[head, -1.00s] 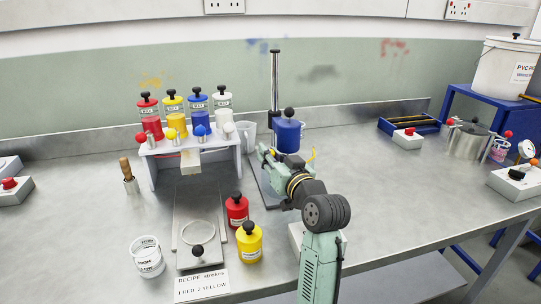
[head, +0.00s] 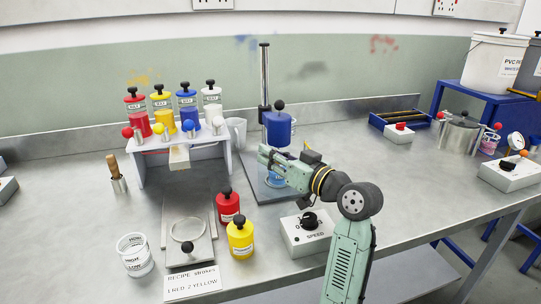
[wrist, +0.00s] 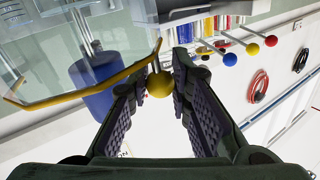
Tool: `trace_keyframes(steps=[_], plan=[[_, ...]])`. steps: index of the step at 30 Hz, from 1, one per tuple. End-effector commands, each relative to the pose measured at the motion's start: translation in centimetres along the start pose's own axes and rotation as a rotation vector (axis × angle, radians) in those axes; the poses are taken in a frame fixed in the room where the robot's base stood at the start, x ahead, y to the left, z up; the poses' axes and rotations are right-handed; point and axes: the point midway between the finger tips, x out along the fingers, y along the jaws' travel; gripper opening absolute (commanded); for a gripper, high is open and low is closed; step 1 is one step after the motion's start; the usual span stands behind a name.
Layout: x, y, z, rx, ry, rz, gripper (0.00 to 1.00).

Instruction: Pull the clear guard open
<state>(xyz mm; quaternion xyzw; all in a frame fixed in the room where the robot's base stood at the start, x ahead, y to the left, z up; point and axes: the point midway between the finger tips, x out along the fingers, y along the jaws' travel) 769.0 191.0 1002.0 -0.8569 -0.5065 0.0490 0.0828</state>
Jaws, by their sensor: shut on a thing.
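The clear guard (wrist: 75,68) shows in the wrist view as a see-through panel with a yellow edge strip and a round yellow knob (wrist: 159,85). A blue cylinder shows behind the panel. My gripper (wrist: 160,88) has its two fingers on either side of the knob and is shut on it. The guard is too faint to make out there, and my gripper and wrist cover part of the stand.
A speed control box (head: 306,232) stands beneath my arm. Red (head: 228,207) and yellow (head: 240,238) jars stand left of it. A white dispenser rack (head: 225,165) with several coloured bottles is at the left.

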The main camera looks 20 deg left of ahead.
Motion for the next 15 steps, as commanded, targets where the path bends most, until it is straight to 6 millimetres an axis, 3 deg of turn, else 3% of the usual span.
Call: trace_keyframes(steps=[1, 2, 5, 15], plan=[[-0.02, 0.01, 0.03, 0.0, 0.0, 0.001, 0.0], [-0.01, 0.01, 0.03, 0.0, 0.0, 0.001, 0.21], [0.0, 0.01, 0.03, 0.0, 0.0, 0.001, 0.28], [0.02, -0.05, -0.21, -0.001, 0.001, 0.001, 0.28]])
